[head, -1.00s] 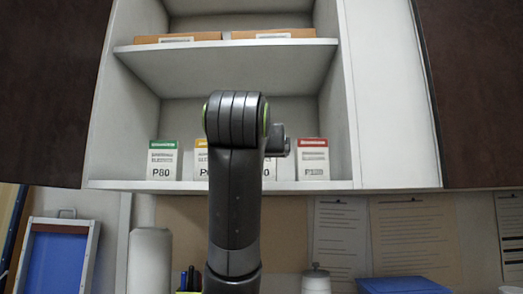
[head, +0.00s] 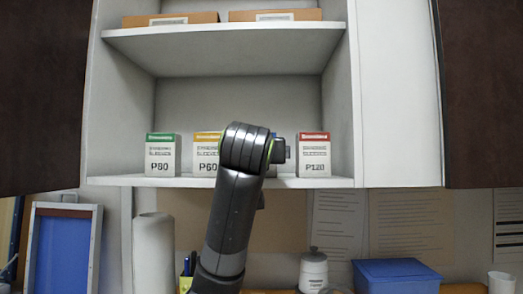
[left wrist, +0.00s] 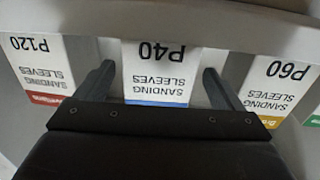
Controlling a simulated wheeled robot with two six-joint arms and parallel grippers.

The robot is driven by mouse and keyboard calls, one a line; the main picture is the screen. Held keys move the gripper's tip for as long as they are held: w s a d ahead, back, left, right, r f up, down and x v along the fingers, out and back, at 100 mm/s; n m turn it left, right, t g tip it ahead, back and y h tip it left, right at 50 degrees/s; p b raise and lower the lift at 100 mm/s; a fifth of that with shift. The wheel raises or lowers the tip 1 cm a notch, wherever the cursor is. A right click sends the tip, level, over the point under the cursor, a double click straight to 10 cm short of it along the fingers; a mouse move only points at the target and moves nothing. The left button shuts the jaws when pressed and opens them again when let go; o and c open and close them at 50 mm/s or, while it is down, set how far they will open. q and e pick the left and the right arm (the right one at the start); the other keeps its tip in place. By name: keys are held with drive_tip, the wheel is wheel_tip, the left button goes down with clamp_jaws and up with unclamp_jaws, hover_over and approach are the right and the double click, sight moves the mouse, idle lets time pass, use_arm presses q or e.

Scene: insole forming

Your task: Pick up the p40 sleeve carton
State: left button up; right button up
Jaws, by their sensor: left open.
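The P40 sleeve carton (left wrist: 160,75) is white with a blue band and appears upside down in the middle of the left wrist view. My left gripper (left wrist: 158,71) is open, with one finger on each side of this carton. Narrow gaps show between the fingers and the carton. In the head view my left arm hides nearly all of the P40 carton on the lower shelf, between the P60 and P120 cartons. My right gripper is not in view.
On the lower shelf (head: 120,181) stand the green-banded P80 carton (head: 160,155), yellow-banded P60 carton (head: 205,155) and red-banded P120 carton (head: 314,156). P60 and P120 flank my fingers closely. The upper shelf (head: 220,42) is above. A blue box (head: 397,277) sits below.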

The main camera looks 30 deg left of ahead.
use_arm(q)
drive_tip(key=p+x, duration=0.1)
drive_tip(key=x, duration=0.1)
drive_tip(key=p+x, duration=0.2)
drive_tip(key=shift+w+r+p, duration=0.2)
drive_tip(key=shift+r+p, duration=0.1)
drive_tip(key=shift+r, duration=0.1)
drive_tip(key=shift+w+a+f, duration=0.1)
drive_tip(key=shift+w+a, duration=0.1)
drive_tip(key=shift+w, duration=0.05)
drive_tip(key=shift+d, duration=0.1)
drive_tip(key=c, duration=1.1)
drive_tip(key=shift+c, duration=0.2)
